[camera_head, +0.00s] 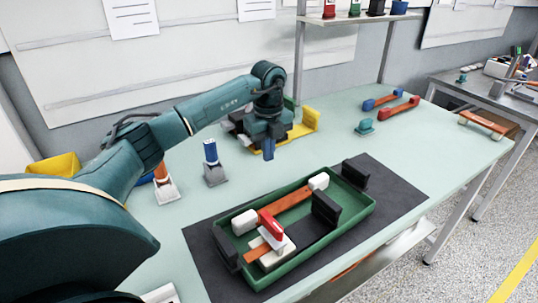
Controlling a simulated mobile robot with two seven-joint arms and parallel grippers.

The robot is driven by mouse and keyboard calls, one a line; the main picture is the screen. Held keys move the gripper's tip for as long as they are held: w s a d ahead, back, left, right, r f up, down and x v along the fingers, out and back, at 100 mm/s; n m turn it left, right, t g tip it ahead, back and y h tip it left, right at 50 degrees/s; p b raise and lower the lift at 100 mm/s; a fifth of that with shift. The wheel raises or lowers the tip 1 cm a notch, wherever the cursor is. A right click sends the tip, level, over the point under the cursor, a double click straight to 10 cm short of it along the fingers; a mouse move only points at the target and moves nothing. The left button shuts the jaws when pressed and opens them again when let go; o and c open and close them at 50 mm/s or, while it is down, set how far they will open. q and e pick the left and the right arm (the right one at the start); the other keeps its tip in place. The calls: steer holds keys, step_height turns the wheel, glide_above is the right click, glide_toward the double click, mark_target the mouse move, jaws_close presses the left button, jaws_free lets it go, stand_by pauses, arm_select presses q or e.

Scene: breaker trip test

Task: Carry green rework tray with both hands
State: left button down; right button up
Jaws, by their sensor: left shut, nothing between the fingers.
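The green rework tray (319,249) lies on a dark mat (400,190) near the front of the bench. It has dark upright handles at its left end (226,251) and right end (355,175). Inside are a red-topped white part (271,226), orange bars (292,200), white blocks (318,181) and a dark block (326,210). My left gripper (268,152) is shut and empty, behind the tray and apart from it, in front of a yellow holder (302,124). My right gripper is not in view.
A blue-topped part (211,152) and an orange part (162,180) stand left of the gripper. Blue (382,100) and red (400,108) bars and a small teal piece (365,127) lie at the back right. The right side of the bench is mostly clear.

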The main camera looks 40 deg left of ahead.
arm_select(q)
step_height(320, 180, down, 8)
steer(key=shift+r+p, duration=0.25)
steer(key=shift+p, duration=0.05)
steer(key=d, duration=0.1)
steer(key=s+d+p, duration=0.1)
steer(key=d, duration=0.1)
steer(key=shift+s+f, duration=0.1)
steer(key=shift+s, duration=0.05)
steer(key=shift+s+d+f, duration=0.1)
steer(key=shift+s+d, duration=0.05)
steer(key=shift+d, duration=0.2)
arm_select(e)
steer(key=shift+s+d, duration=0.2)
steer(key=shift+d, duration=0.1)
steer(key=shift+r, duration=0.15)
